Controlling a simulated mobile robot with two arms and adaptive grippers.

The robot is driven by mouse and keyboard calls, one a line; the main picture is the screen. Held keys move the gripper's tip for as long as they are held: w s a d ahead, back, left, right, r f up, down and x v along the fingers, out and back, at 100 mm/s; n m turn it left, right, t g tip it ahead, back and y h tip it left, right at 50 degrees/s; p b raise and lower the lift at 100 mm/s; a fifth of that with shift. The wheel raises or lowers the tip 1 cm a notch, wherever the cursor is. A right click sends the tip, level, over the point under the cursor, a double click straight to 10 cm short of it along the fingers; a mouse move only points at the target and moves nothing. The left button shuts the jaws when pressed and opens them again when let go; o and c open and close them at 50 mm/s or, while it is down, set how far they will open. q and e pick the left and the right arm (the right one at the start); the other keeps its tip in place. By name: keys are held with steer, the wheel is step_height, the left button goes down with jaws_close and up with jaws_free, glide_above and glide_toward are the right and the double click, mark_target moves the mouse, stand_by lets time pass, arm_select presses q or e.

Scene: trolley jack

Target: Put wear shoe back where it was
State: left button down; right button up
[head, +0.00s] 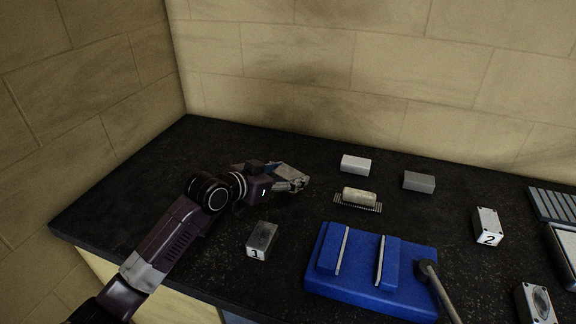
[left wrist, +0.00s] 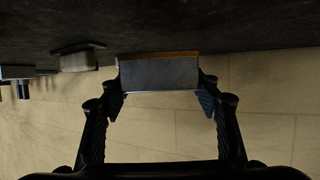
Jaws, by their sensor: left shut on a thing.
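My left gripper (head: 296,183) reaches over the back left of the black bench. It is shut on a grey metal block with a brown strip along one long edge, which I take to be the wear shoe (left wrist: 158,74). In the left wrist view the block sits between the two fingertips, close to the dark bench surface; I cannot tell whether it touches it. In the head view the block is hard to tell apart from the fingers. My right gripper is not in view.
A white block (head: 355,164), a grey block (head: 419,181) and a beige piece on a ridged strip (head: 359,197) stand to the right. Numbered blocks 1 (head: 261,241) and 2 (head: 488,227) flank a blue fixture (head: 340,283) with a lever. The bench's back left is clear.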

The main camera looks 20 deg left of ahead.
arm_select(q)
steer(key=shift+f, duration=1.65)
steer(key=c, duration=1)
jaws_free()
steer(key=shift+f, duration=0.4)
steer(key=o, duration=0.3)
steer(key=shift+s, duration=0.15)
steer(key=shift+r, duration=0.15)
steer(key=b+v, duration=0.1)
steer(key=v, duration=0.9)
steer(key=shift+s+a, duration=0.15)
steer(key=shift+s, duration=0.1)
steer(key=shift+s+a+r+b, duration=0.2)
steer(key=shift+s+r+b, duration=0.15)
steer(key=shift+s, duration=0.25)
steer(key=shift+r, duration=0.1)
